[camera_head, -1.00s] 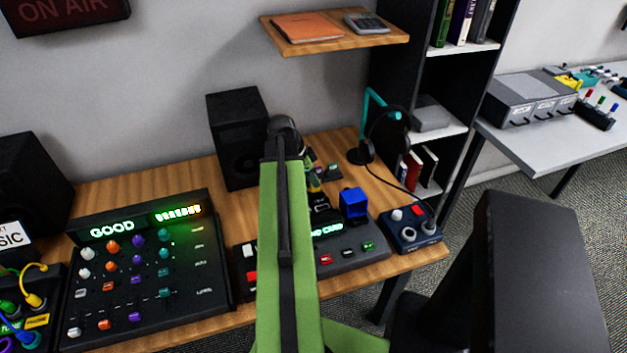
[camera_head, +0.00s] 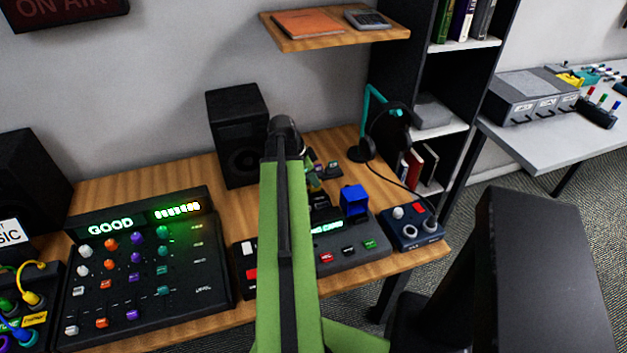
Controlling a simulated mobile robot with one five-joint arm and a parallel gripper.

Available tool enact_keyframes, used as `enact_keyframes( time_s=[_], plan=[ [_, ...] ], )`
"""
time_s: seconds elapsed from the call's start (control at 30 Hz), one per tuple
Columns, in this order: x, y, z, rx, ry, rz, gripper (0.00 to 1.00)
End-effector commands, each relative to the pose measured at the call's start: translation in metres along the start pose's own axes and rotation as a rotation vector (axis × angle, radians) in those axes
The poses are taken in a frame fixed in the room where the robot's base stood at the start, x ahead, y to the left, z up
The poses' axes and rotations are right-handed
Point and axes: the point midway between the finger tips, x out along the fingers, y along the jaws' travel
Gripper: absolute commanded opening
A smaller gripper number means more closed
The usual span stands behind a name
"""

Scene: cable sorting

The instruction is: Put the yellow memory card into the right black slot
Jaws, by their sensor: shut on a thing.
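The card device (camera_head: 348,250), a dark grey box with a lit sign partly reading "CARD", stands on the wooden desk, partly behind my arm. A blue block-like piece (camera_head: 354,200) stands upright on its right part. A black slot piece (camera_head: 322,203) shows left of the blue piece; the other slots are hidden or too small to tell. My gripper (camera_head: 318,176) is above the back of the device, mostly hidden behind my green arm. It is shut on a small yellowish thing, seemingly the yellow memory card (camera_head: 313,185), of which only a sliver shows. I cannot tell whether the card touches the slot.
A mixer panel (camera_head: 140,275) reading "GOOD" is on the left. A black speaker (camera_head: 237,137) stands behind. A headset on a stand (camera_head: 383,125) and a small knob box (camera_head: 411,229) are on the right. A wooden shelf (camera_head: 335,37) hangs above.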

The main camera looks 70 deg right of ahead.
Motion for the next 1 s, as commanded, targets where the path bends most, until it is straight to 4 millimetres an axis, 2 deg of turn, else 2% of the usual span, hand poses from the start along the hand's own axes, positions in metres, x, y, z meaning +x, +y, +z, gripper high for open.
enact_keyframes(
  time_s=[1.0],
  plan=[
    [0.0090, -0.0001, 0.0038, 0.000, 0.000, 0.000, 0.00]
  ],
)
